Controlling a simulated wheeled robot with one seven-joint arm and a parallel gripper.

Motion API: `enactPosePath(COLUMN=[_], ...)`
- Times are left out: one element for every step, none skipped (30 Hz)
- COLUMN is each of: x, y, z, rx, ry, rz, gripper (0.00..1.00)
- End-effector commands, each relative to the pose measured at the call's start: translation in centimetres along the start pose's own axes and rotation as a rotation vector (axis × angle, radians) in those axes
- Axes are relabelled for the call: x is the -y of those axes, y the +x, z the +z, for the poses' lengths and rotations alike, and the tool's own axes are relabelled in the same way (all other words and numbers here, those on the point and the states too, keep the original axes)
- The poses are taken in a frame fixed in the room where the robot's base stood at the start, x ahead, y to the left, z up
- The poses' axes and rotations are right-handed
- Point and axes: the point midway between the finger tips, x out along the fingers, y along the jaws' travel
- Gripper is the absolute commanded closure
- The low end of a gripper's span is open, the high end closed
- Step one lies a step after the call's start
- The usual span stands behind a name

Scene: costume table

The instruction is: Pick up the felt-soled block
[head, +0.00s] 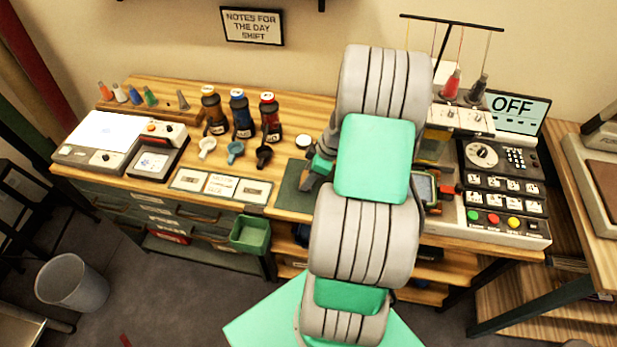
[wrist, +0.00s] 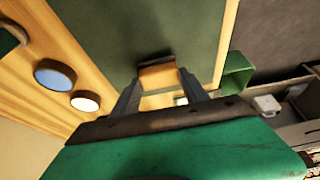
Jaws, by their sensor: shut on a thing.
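The felt-soled block (wrist: 157,77) shows in the wrist view as a tan wooden piece with a dark strip along its far edge. It sits between the two grey fingers of my gripper (wrist: 160,92), which is shut on it. The block is in front of a dark green mat (wrist: 150,25); I cannot tell whether it touches the mat. In the head view my gripper (head: 312,176) is over the mat (head: 290,200), left of my arm. My arm and gripper mostly hide the block there.
Several bottles (head: 240,115) and small scoops (head: 235,151) stand left of my gripper. Cards (head: 220,185) lie near the table's front edge. A green bin (head: 250,235) hangs below that edge. A control console (head: 500,190) stands right of my arm.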

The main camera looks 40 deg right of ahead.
Motion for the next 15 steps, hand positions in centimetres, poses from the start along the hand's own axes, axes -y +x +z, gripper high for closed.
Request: enactPosePath(x=[-0.2,-0.1,-0.2,-0.2,0.2,0.8,1.3,1.8,2.5,3.0,3.5,4.2,4.9,5.7,6.6], y=[-0.4,-0.8,-1.4,-2.0,-2.7,-3.6,-4.3,-5.0,-6.1,-6.8,-7.6,-8.6,-9.1,-9.5,-10.0], z=[-0.2,-0.3,-0.6,-0.8,-0.8,-0.8,-0.8,-0.8,-0.8,-0.8,-0.8,-0.8,-0.5,-0.3,0.1], rx=[-0.001,0.0,0.0,0.0,0.0,0.0,0.0,0.0,0.001,0.001,0.0,0.001,0.001,0.001,0.002], ry=[-0.002,-0.002,-0.003,-0.003,-0.001,0.0,0.0,0.0,0.001,0.0,0.0,0.0,0.002,0.002,0.004], rz=[0.006,0.006,0.009,0.008,0.008,0.007,0.009,0.009,0.01,0.01,0.011,0.01,0.009,0.008,0.008], gripper=[0.88,0.88,0.88,0.88,0.88,0.88,0.88,0.88,0.88,0.88,0.88,0.88,0.88,0.88,0.88])
